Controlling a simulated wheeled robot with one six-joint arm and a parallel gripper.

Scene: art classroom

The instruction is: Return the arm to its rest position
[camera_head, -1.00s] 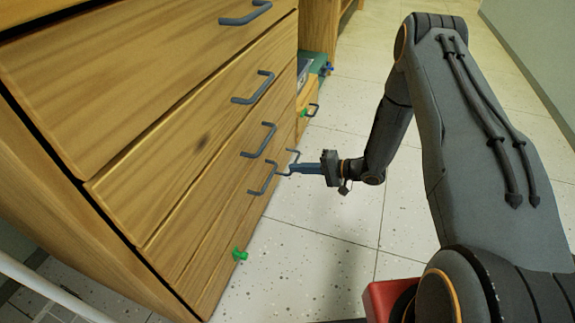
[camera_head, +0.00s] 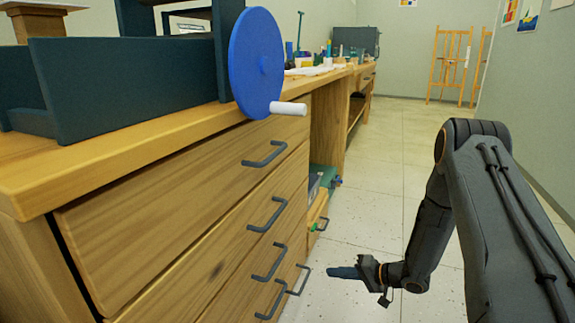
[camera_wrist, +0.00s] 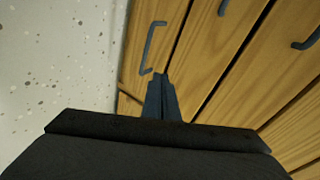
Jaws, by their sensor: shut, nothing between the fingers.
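My gripper (camera_head: 345,272) is shut and empty in the head view. Its fingers point left toward the wooden drawer cabinet, a short gap from the handle of a low drawer (camera_head: 298,280). My arm reaches down from the right side of the picture, bent at the elbow. In the wrist view my gripper (camera_wrist: 160,82) shows its fingers together, with the drawer fronts (camera_wrist: 205,60) and a dark handle (camera_wrist: 152,47) beyond them.
The wooden cabinet (camera_head: 185,230) fills the left, with a blue crank wheel (camera_head: 257,65) on its top. A green item (camera_head: 325,175) lies farther along beside it. Easels (camera_head: 450,65) stand at the back. Open tiled floor (camera_head: 390,180) lies between cabinet and right wall.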

